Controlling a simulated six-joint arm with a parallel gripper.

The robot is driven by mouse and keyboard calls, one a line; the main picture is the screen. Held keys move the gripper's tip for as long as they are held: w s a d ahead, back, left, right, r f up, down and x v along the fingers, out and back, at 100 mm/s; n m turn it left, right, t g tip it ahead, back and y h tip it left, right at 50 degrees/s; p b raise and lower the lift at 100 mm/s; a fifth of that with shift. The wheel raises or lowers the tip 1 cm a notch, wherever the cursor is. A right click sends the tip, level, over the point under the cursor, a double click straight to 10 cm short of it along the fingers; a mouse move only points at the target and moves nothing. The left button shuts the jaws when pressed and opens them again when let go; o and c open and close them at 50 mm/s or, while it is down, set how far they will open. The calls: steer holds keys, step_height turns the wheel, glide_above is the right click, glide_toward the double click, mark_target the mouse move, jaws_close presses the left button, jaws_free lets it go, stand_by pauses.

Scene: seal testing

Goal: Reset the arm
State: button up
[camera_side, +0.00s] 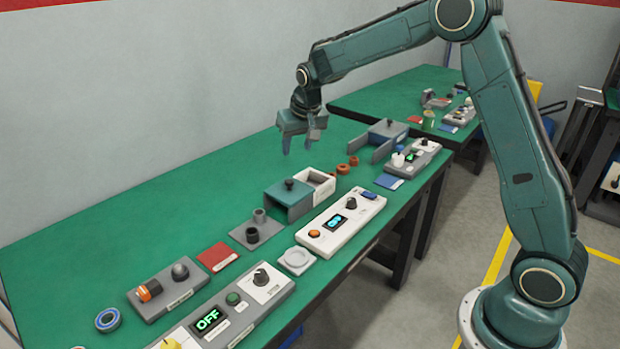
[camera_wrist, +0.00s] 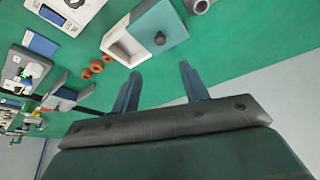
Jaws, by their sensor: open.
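My gripper (camera_side: 302,146) hangs above the back part of the green bench, fingers pointing down. In the wrist view its two fingers (camera_wrist: 161,92) are spread apart with only bare green bench between them. The gripper is open and holds nothing. My arm is raised and bent over the bench from the right. Nothing touches the fingers in either view.
A teal box with a white drawer (camera_side: 289,197) stands in front of the gripper, with orange rings (camera_side: 343,169) beside it. A white control panel (camera_side: 341,222) and a panel reading OFF (camera_side: 209,320) lie nearer. The back left of the green bench (camera_side: 110,245) is clear.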

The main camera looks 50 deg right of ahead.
steer(key=s+a+r+n+t+y, duration=0.1)
steer(key=s+a+r, duration=0.2)
steer(key=s+r, duration=0.45)
steer(key=s+a+r+n, duration=0.15)
steer(key=s+r, duration=0.35)
steer(key=s, duration=0.6)
steer(key=s+a+f+n, duration=0.1)
steer(key=s+a, duration=0.1)
steer(key=s, duration=0.7)
steer(key=s+a+f+n, duration=0.1)
steer(key=s+a, duration=0.1)
steer(key=s, duration=0.8)
steer(key=shift+f+t+y, duration=0.15)
steer(key=shift+t+y, duration=0.15)
steer(key=shift+y, duration=0.1)
